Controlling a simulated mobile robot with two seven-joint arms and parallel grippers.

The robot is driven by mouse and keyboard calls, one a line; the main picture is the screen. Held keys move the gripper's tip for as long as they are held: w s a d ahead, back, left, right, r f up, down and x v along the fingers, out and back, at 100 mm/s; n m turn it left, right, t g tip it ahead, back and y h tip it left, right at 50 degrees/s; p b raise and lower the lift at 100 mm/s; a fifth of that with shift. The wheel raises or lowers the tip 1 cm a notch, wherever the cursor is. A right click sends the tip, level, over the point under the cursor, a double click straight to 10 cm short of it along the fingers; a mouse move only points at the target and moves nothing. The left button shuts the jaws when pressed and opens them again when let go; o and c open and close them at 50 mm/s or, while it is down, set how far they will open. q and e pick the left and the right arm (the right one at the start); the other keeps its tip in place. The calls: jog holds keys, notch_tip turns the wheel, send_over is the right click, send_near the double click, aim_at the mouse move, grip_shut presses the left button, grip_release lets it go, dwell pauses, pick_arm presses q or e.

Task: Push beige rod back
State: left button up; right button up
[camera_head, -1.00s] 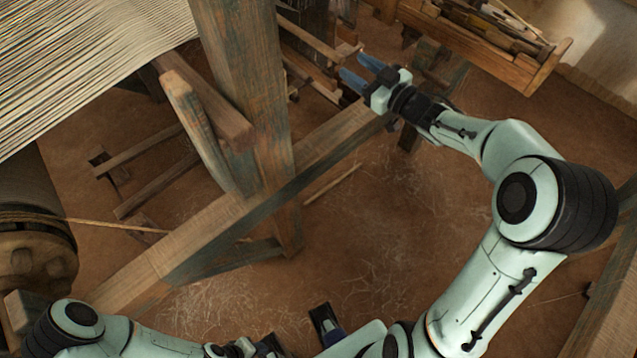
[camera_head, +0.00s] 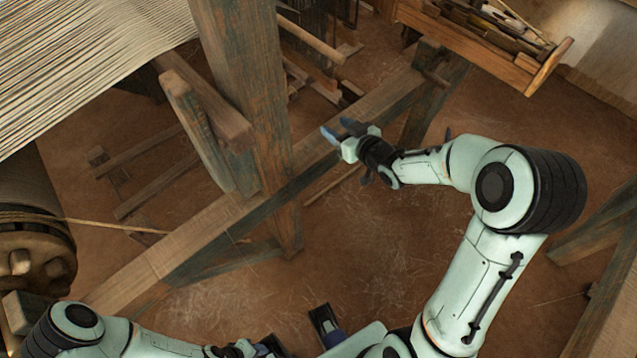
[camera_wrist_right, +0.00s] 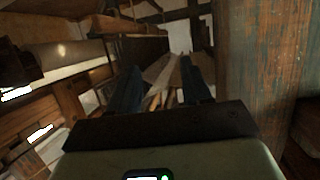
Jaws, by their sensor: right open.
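A beige rod (camera_head: 311,39) sticks out from the loom past the right side of the thick upright post, its free end toward the lower right. My right gripper (camera_head: 338,130) is open and empty, below and apart from the rod's end, over the long slanting beam. The right wrist view shows its two dark blue fingers (camera_wrist_right: 160,85) spread, with nothing visible between them. My left arm lies along the bottom edge of the head view; its gripper is too cut off and cluttered there to read.
The upright post (camera_head: 240,80) stands left of my right gripper, and the slanting beam (camera_head: 190,235) runs beneath it. White warp threads (camera_head: 80,60) fill the upper left. A wooden tool tray (camera_head: 470,45) is at the upper right. The floor right of the beam is mostly open.

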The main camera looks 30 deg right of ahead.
jog(key=s+a+f+g, duration=0.5)
jog(key=a+f, duration=0.3)
jog(key=f, duration=0.4)
jog(key=shift+s+a, duration=0.15)
jog(key=shift+a, duration=0.2)
